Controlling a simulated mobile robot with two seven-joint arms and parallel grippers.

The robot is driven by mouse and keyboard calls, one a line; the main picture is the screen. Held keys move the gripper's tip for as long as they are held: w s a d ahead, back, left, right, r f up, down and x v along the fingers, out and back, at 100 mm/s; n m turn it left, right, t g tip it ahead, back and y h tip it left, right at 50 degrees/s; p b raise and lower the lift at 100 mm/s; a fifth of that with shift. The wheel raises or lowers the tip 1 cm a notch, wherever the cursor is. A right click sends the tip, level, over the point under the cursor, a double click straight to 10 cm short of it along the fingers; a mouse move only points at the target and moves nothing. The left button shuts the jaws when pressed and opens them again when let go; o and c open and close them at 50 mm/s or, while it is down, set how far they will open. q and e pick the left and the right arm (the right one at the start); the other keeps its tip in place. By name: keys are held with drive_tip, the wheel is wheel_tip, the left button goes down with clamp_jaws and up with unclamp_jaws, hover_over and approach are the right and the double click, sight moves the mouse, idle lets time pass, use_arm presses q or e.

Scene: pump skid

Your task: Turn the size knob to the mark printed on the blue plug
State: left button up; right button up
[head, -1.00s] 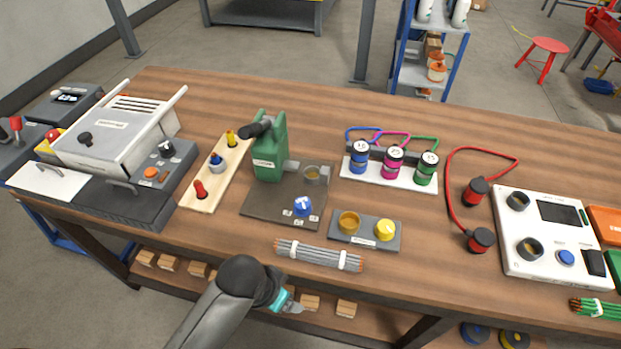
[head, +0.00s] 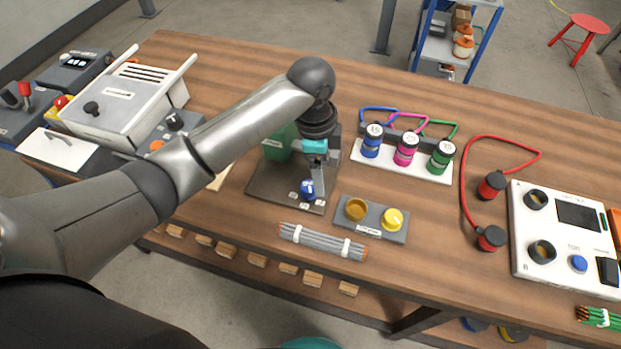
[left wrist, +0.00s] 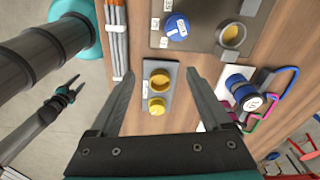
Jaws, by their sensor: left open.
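The blue size knob (head: 308,188) is on the dark base plate (head: 262,190) of the green press (head: 277,146), with a white pointer line and small white labels beside it. It also shows in the left wrist view (left wrist: 176,27), beyond the fingertips. The blue plug (head: 372,141) stands in a white rack; its top number looks like 15 but is small. My left gripper (head: 319,180) is open and empty, above the base plate near the knob, partly hiding the press. My right gripper (left wrist: 73,84) shows small at the left of the left wrist view; its jaw opening is unclear.
A grey plate (head: 379,232) with yellow knobs and a bundle of grey rods (head: 322,241) lie in front of the press. Magenta (head: 405,149) and green (head: 440,157) plugs share the rack. A white panel (head: 560,235) sits at right.

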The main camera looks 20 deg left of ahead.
use_arm(q)
drive_tip(key=m+y, duration=0.1)
drive_tip(key=m, duration=0.1)
approach(310, 186)
wheel_tip(310, 186, down, 9)
drive_tip(key=b, duration=0.3)
drive_tip(key=shift+w, duration=0.1)
use_arm(e)
drive_tip(key=f, duration=0.3)
drive_tip(key=shift+w, duration=0.3)
use_arm(q)
drive_tip(key=shift+c, duration=0.4)
clamp_jaws()
drive_tip(key=shift+n+g, duration=0.3)
use_arm(e)
drive_tip(key=shift+r, duration=0.15)
